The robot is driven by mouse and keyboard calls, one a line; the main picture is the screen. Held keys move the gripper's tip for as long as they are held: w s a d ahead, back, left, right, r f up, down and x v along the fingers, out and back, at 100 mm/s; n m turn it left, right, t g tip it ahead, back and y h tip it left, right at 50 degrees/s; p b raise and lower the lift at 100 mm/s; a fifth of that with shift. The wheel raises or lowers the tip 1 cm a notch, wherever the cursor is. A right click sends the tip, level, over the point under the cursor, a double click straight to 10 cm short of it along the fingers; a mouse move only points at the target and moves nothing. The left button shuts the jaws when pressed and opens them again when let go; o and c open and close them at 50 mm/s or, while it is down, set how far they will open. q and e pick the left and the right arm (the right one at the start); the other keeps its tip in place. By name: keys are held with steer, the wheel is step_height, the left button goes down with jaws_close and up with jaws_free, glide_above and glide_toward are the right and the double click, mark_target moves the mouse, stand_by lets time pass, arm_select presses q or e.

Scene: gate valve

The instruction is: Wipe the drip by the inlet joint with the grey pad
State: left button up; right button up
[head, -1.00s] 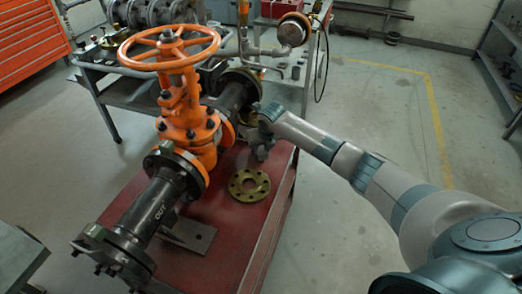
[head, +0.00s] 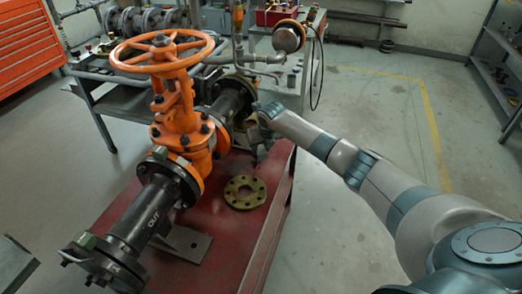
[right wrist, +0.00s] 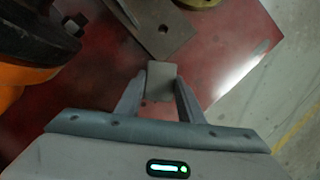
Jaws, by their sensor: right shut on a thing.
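The orange gate valve (head: 178,125) stands on the red table (head: 212,222), with its handwheel on top. Its dark inlet pipe (head: 228,103) runs back to a flanged joint (head: 243,92). My right gripper (head: 258,153) is low, just right of that pipe near the joint. In the right wrist view it is shut on the grey pad (right wrist: 161,82), above the red tabletop. A bright patch (right wrist: 243,72) shows on the tabletop there; I cannot tell whether it is the drip or glare.
A loose brass flange (head: 245,192) lies on the table in front of my right gripper. A grey plate with a hole (right wrist: 163,28) lies ahead of the pad. A pressure gauge (head: 288,37) stands behind. The floor to the right is open.

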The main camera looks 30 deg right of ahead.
steer(key=shift+f, duration=0.3)
steer(key=shift+s+a+p, duration=0.35)
steer(key=shift+a+p, duration=0.25)
steer(key=shift+p, duration=0.35)
steer(key=shift+s+a+r+p, duration=0.1)
steer(key=shift+s+a+p, duration=0.35)
steer(key=shift+p, duration=0.2)
steer(key=shift+s+a+p, duration=0.35)
steer(key=shift+p, duration=0.05)
steer(key=shift+a+f, duration=0.1)
steer(key=shift+f, duration=0.15)
